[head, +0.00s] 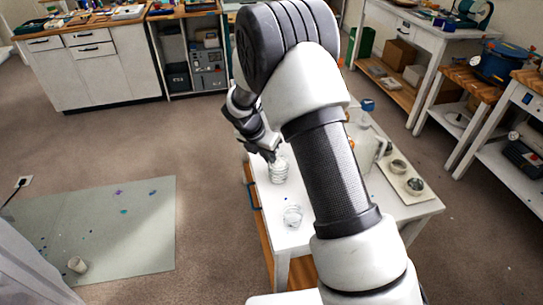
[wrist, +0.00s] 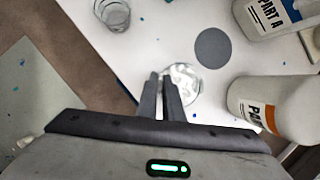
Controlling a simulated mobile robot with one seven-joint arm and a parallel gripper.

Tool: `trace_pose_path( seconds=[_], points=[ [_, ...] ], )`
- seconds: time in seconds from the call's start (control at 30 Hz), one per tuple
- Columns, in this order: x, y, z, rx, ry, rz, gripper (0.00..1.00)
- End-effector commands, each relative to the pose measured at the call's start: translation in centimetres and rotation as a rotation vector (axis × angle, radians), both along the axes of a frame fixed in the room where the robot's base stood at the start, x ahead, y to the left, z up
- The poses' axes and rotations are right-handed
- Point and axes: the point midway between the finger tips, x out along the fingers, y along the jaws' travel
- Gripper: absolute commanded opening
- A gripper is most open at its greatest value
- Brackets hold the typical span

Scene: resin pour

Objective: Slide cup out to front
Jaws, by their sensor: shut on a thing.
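A clear cup (head: 279,172) stands on the white table (head: 258,214), close to its left edge in the head view. My gripper (head: 271,155) is at this cup's upper part. In the wrist view my gripper (wrist: 168,82) has its two fingers close together at the wall of the clear cup (wrist: 185,80), shut on it. The fingers hide part of the cup. A second clear cup (head: 292,216) stands apart, nearer the table's front edge; it also shows in the wrist view (wrist: 112,13).
A dark grey disc (wrist: 212,48) lies beside the cup. A tray with small tins (head: 411,199) sits at the table's right.

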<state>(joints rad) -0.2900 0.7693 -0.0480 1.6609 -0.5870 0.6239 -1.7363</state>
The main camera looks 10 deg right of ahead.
Motion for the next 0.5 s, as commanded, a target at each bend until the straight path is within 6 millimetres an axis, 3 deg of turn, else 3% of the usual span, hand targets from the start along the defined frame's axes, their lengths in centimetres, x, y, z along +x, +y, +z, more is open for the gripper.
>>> trace_pose_path(
  seconds=[0.43, 0.5],
  points=[
    [-0.10, 0.13, 0.00, 0.000, 0.000, -0.004, 0.00],
    [-0.11, 0.12, 0.00, 0.000, 0.000, -0.004, 0.18]
  ],
)
